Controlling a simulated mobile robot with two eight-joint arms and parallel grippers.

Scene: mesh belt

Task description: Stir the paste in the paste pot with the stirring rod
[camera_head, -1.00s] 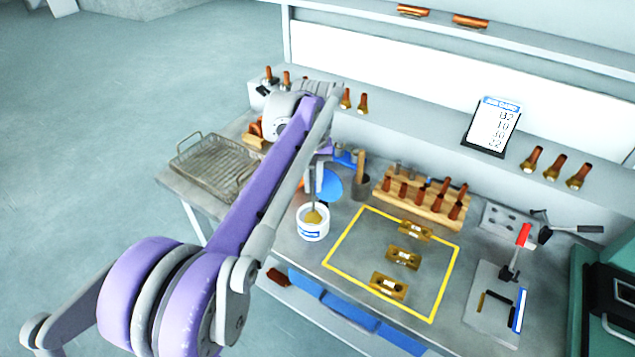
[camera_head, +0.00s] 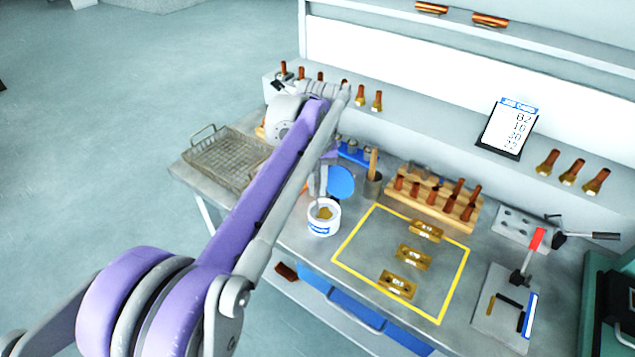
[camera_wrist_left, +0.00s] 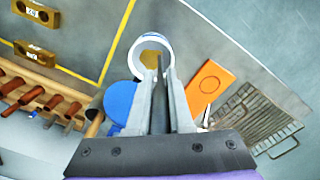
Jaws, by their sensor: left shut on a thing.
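The white paste pot (camera_head: 319,230) with a blue label stands on the bench, left of the yellow-outlined area. Yellow-brown paste (camera_head: 325,213) shows inside it. In the left wrist view the pot (camera_wrist_left: 138,51) is just beyond my fingertips, with paste (camera_wrist_left: 150,59) visible within. My left gripper (camera_head: 320,179) is above the pot, partly hidden by my arm; in the left wrist view its fingers (camera_wrist_left: 160,82) are close together and shut on the stirring rod. The rod is thin and mostly hidden between the fingers; its lower end points down to the pot. I cannot tell how deep it reaches.
A blue disc (camera_head: 341,182) and a cup with a wooden handle (camera_head: 373,186) stand behind the pot. A wire basket (camera_head: 218,174) is at left. An orange plate (camera_wrist_left: 208,90) lies near the pot. Brass blocks (camera_head: 414,257) sit inside the outline. A wooden rack (camera_head: 430,205) is behind.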

